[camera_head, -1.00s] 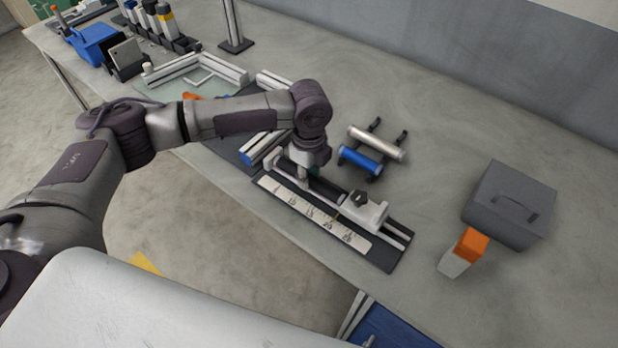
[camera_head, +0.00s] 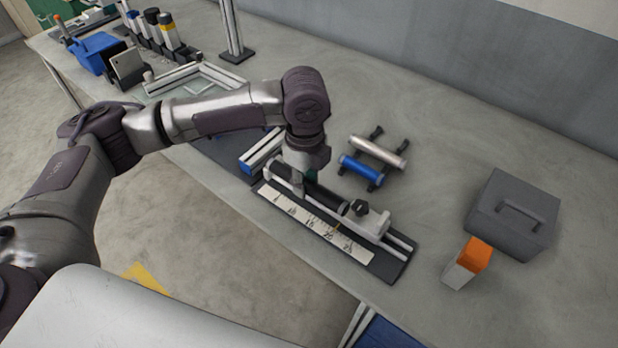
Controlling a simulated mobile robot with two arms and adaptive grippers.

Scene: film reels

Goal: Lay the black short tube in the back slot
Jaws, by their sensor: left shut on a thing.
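The fingertips are small and partly hidden by the wrist, and I cannot tell whether the tube touches the jig. A rack (camera_head: 403,146) behind the jig bears a silver tube (camera_head: 378,151) and a blue tube (camera_head: 362,169). Its black prongs show bare behind the silver tube. My right gripper is not in view.
A grey case (camera_head: 512,214) and an orange-and-white box (camera_head: 467,262) stand to the right. A white angled frame (camera_head: 195,78), an upright post (camera_head: 233,30) and a holder with several upright tubes (camera_head: 160,35) are at the back left. The table (camera_head: 440,130) is clear behind the rack.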

